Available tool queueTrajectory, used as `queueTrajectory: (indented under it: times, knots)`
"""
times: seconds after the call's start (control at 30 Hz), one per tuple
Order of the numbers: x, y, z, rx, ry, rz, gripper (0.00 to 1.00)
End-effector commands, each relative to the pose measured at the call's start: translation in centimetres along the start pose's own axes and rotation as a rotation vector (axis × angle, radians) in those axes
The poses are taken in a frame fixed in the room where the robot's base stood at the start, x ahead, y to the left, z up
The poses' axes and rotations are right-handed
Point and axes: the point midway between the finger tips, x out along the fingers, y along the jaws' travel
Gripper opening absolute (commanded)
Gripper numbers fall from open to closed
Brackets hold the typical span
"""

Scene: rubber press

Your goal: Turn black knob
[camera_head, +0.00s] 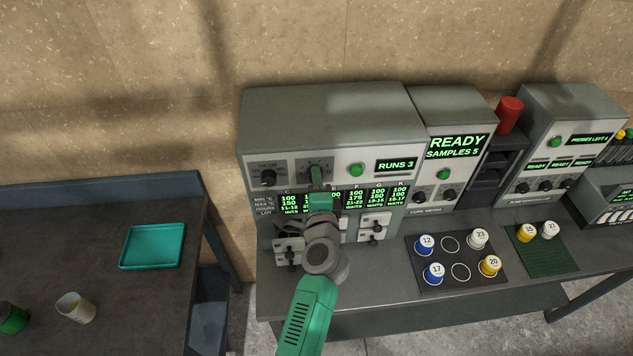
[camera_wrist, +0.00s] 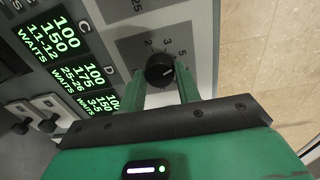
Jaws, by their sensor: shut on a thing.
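The black knob (camera_wrist: 160,70) is round and sits on a grey dial plate with printed numbers on the front of the large grey machine (camera_head: 330,115). In the wrist view my gripper (camera_wrist: 160,78) has its two green fingers on either side of this knob, shut on it. In the head view my gripper (camera_head: 317,176) is at the machine's upper panel and hides the knob. A second black knob (camera_head: 268,177) sits to the left on the same panel, free of the gripper. I cannot tell for sure which number the held knob points at.
Right of the dial are a green button (camera_head: 358,170) and a "RUNS 3" display (camera_head: 396,165). Black-handled switches (camera_head: 374,227) sit below. A dark mat (camera_head: 430,277) with several capped jars lies to the right. A teal tray (camera_head: 151,246) lies on the left table.

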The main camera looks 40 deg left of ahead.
Motion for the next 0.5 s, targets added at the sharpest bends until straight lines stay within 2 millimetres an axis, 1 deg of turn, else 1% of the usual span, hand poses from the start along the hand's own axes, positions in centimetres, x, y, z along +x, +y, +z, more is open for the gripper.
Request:
queueTrajectory:
  times: [0.03,0.07,0.13,0.17,0.4,0.47,0.5]
  knots:
    - [0.0,-0.1,0.0,-0.001,-0.001,-0.001,0.10]
    - [0.0,-0.1,0.0,-0.001,-0.001,-0.001,0.39]
    - [0.0,-0.1,0.0,-0.001,-0.001,-0.001,0.53]
    - [0.0,-0.1,0.0,-0.001,0.000,-0.001,0.55]
    - [-0.1,0.0,0.0,-0.001,0.000,0.000,0.55]
    - [-0.5,0.0,0.0,-0.001,0.000,0.000,0.55]
    - [-1.0,0.1,0.0,0.000,0.001,0.001,0.55]
